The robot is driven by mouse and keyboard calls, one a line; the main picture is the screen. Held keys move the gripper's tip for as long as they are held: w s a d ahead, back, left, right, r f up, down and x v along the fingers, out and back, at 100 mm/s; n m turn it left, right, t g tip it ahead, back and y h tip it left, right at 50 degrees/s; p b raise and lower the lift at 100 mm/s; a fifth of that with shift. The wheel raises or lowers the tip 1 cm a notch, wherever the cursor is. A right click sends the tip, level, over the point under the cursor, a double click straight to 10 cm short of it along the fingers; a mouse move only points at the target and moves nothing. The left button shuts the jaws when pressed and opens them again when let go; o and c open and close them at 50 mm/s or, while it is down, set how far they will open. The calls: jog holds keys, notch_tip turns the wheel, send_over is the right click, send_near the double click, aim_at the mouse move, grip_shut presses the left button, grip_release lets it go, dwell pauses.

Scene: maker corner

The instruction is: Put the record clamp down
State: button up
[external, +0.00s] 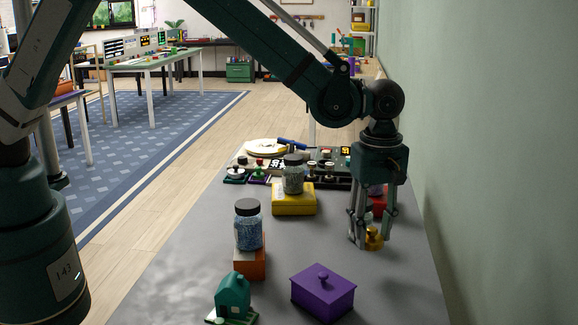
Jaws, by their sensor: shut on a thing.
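The record clamp appears to be the small brass-gold knobbed piece (374,239) at the right side of the grey table. My gripper (371,240) points down, with its fingers around this piece, and is shut on it. The piece is low, at or just above the table top; I cannot tell whether it touches. The fingers hide part of it.
A red object (379,205) is partly hidden behind my gripper. A yellow box (294,201) bears a jar (293,175). Another jar (248,226) stands on an orange block (250,263). A purple lidded box (322,292) and a teal house (233,295) stand nearer. A turntable (266,147) is behind.

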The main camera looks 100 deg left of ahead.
aim_at(371, 241)
jog(key=shift+f, duration=1.5)
jog(key=shift+f, duration=0.1)
jog(key=shift+f+b, duration=0.5)
jog(key=shift+f, duration=1.25)
jog(key=shift+f, duration=0.2)
jog(key=o, duration=1)
jog(key=shift+r, duration=0.1)
notch_tip(371, 241, up, 12)
jog(key=shift+r+p, duration=0.1)
jog(key=shift+p, duration=0.8)
